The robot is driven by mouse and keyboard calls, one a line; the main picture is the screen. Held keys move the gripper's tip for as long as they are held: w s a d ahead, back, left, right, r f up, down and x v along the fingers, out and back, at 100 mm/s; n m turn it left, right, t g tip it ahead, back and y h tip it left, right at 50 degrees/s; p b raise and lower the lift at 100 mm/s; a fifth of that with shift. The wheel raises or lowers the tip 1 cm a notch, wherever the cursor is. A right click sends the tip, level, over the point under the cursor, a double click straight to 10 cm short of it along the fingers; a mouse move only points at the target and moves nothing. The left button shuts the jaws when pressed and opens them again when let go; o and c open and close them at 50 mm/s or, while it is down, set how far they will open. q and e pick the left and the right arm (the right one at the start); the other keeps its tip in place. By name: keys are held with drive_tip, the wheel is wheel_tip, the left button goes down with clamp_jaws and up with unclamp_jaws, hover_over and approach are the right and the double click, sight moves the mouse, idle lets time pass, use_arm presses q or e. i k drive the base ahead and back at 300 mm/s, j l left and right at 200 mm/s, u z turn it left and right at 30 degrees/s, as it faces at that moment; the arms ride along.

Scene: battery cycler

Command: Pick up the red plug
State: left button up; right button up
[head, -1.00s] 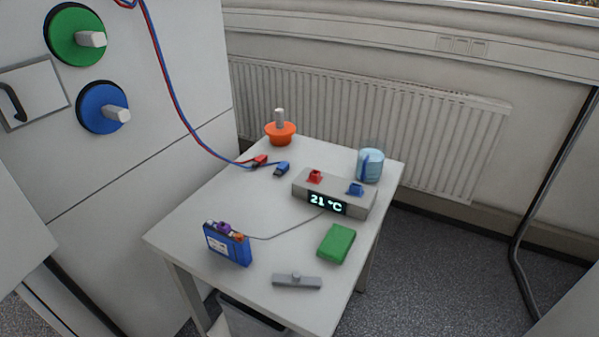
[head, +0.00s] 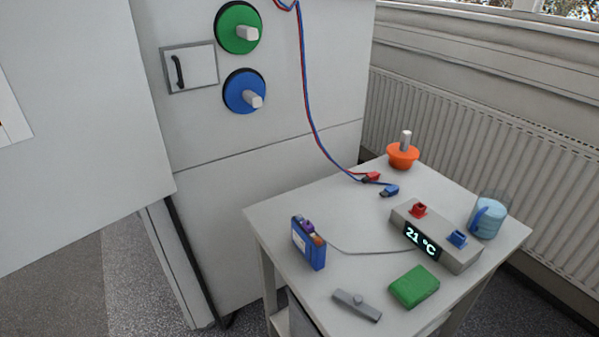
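The red plug (head: 371,177) lies on the white table (head: 290,212) near its back edge, at the end of a red cable (head: 307,105) that hangs down from the cabinet. A blue plug (head: 389,191) on a blue cable lies just in front of it and to the right. Neither of my grippers shows in the head view.
A grey display box (head: 436,236) with a red and a blue socket reads 21 °C. The cabinet (head: 270,160) borders the table's back left.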

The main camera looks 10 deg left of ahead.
sight(373, 176)
drive_tip(key=i+l+u, duration=0.15)
drive_tip(key=l+u, duration=1.25)
drive_tip(key=l, duration=0.7)
drive_tip(key=i+l+z, duration=0.15)
drive_tip(key=l, duration=0.35)
drive_tip(key=k, duration=0.05)
